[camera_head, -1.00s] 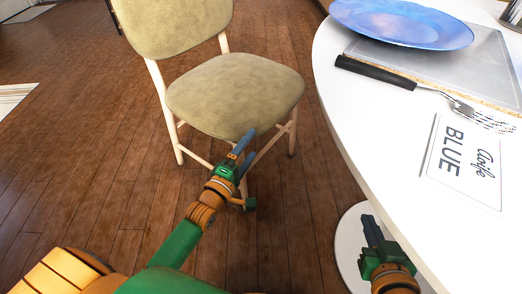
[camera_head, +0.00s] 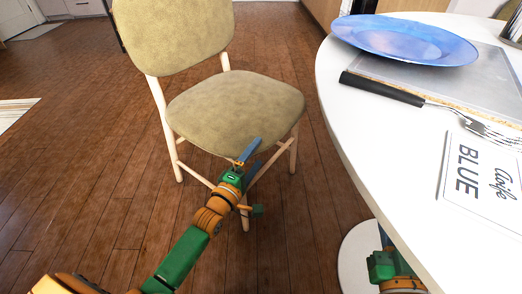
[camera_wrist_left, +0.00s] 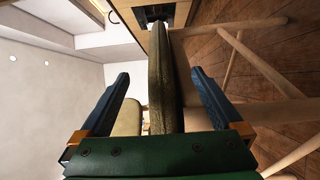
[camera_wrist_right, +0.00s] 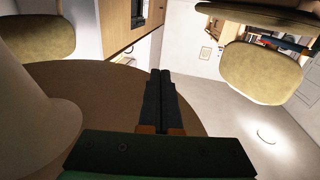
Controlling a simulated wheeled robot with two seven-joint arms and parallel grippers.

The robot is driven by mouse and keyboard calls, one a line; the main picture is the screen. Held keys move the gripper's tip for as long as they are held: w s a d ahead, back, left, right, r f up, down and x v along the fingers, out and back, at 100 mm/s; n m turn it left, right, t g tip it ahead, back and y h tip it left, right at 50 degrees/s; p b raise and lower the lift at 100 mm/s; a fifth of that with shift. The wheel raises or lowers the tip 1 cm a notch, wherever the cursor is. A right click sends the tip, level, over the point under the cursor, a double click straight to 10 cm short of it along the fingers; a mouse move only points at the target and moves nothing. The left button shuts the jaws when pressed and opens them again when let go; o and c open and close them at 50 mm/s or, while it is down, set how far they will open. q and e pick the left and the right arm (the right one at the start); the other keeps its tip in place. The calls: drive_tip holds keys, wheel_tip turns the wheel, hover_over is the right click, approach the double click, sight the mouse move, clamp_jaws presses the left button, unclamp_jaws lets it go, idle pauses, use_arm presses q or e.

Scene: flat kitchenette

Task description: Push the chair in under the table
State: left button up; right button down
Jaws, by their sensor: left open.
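The chair has a beige-green padded seat (camera_head: 235,108), a matching backrest (camera_head: 175,35) and pale wooden legs. It stands left of the white round table (camera_head: 345,125), apart from it in the head view. My left gripper (camera_head: 251,157) is at the front edge of the seat. In the left wrist view the seat (camera_wrist_left: 161,75) shows edge-on between the spread fingers of the left gripper (camera_wrist_left: 160,82), with gaps on both sides. My right gripper (camera_wrist_right: 160,75) has its fingers together and holds nothing; in the head view the table edge partly hides it.
A round white table base (camera_head: 358,255) stands on the floor. Open wooden floor (camera_head: 70,180) lies left of the chair.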

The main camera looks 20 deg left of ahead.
use_arm(q)
drive_tip(key=shift+w+d+f+b, duration=0.15)
drive_tip(key=shift+w+b, duration=0.35)
drive_tip(key=shift+w, duration=0.55)
drive_tip(key=shift+w+d+b, duration=0.1)
drive_tip(key=shift+w+b, duration=0.3)
drive_tip(key=shift+w, duration=0.5)
use_arm(e)
drive_tip(key=s+r+t+y, duration=0.2)
drive_tip(key=r+t, duration=0.1)
drive_tip(key=r, duration=0.3)
drive_tip(key=s+r+n+t+y, duration=0.1)
drive_tip(key=s+r+t, duration=0.2)
drive_tip(key=r, duration=0.3)
drive_tip(key=shift+a+t+y, duration=0.35)
drive_tip(key=shift+t+y, duration=0.05)
drive_tip(key=shift+t, duration=0.3)
use_arm(q)
clamp_jaws()
use_arm(e)
drive_tip(key=shift+w, duration=0.1)
